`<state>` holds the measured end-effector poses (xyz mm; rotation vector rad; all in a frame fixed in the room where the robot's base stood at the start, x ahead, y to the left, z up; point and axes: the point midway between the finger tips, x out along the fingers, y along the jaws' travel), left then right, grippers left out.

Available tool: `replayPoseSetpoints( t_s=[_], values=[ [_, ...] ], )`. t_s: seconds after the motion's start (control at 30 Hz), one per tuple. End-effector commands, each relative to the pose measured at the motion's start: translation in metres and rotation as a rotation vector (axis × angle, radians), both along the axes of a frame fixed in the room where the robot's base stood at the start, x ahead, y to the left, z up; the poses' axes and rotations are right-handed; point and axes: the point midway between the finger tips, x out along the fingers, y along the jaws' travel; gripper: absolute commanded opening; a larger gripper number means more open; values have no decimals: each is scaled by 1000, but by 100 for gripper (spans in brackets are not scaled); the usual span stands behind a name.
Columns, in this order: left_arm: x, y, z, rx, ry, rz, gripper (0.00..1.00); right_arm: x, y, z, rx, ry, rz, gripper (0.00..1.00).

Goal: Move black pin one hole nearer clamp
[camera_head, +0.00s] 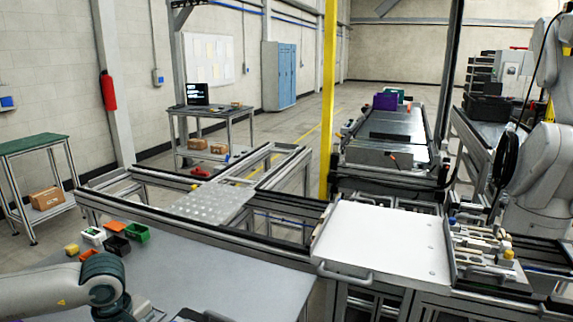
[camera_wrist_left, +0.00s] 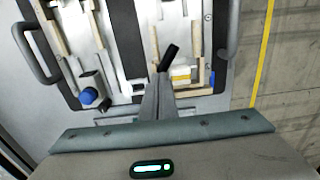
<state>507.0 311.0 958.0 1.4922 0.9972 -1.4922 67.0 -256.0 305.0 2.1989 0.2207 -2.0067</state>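In the left wrist view my left gripper (camera_wrist_left: 163,80) has its fingers close together. A short black pin (camera_wrist_left: 170,57) stands out tilted from between the fingertips. They look shut on its near end. The pin is over a pallet plate (camera_wrist_left: 114,32) with pale bars and fixtures. I cannot tell whether the pin's end touches a hole. A clamp is not clearly told apart; a dark fitting with a blue knob (camera_wrist_left: 89,96) sits left of the fingers. In the head view my left arm enters at lower left, its gripper outside the picture. My right gripper is in neither view.
In the head view a grey table (camera_head: 215,275) carries several small coloured bins (camera_head: 115,243). A white plate (camera_head: 385,240) and a fixture pallet with yellow knobs (camera_head: 485,262) stand at the right.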

Motion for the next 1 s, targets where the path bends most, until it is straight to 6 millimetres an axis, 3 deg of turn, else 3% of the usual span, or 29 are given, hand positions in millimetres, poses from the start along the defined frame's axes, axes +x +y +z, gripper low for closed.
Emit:
replayPoseSetpoints(
  t_s=[1.0],
  values=[
    [0,0,-9,0,0,0,0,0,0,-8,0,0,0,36]
  ],
)
